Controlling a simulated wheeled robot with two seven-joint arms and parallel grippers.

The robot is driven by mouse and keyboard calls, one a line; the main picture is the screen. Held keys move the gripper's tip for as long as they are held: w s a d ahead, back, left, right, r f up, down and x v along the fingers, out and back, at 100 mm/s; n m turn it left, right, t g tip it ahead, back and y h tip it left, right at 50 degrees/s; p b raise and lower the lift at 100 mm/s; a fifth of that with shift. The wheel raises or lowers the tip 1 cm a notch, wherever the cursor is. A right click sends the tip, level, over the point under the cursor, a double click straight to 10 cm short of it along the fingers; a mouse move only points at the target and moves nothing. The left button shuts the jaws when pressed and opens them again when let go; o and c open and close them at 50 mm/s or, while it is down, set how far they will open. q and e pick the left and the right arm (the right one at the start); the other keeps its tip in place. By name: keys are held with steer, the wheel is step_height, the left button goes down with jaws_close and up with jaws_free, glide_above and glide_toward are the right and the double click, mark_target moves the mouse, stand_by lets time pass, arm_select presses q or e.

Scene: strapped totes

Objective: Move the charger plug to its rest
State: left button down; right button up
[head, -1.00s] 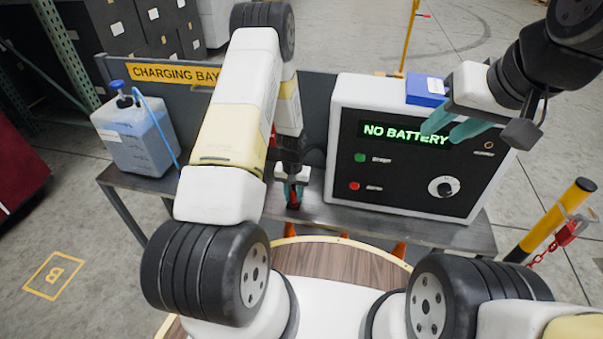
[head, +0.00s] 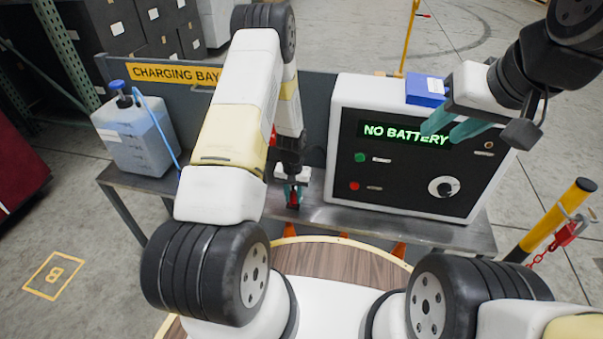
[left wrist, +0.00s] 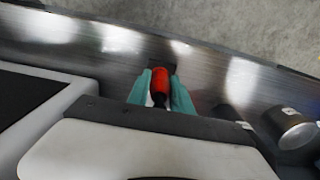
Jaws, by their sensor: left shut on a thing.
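The charger plug (left wrist: 160,78), red with a dark lower part, is between the teal fingers of my left gripper (left wrist: 161,92) in the left wrist view. In the head view my left gripper (head: 293,194) is shut on it, low over the metal bench beside the charger's left side. Whether the plug touches the bench I cannot tell. I cannot clearly make out the rest. My right gripper (head: 453,128) is open and empty in front of the charger's display.
The charger (head: 420,165) reads "NO BATTERY". A bottle of bluish liquid (head: 137,135) stands on the bench (head: 335,214) at left. A blue box (head: 427,90) tops the charger. A grey cylinder (left wrist: 290,128) shows in the wrist view. A yellow post (head: 550,220) stands at right.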

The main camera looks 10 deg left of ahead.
mark_target(293, 187)
arm_select(q)
steer(key=shift+f, duration=0.45)
steer(key=c, duration=1.1)
jaws_free()
steer(key=shift+o, duration=0.2)
steer(key=shift+r, duration=3.95)
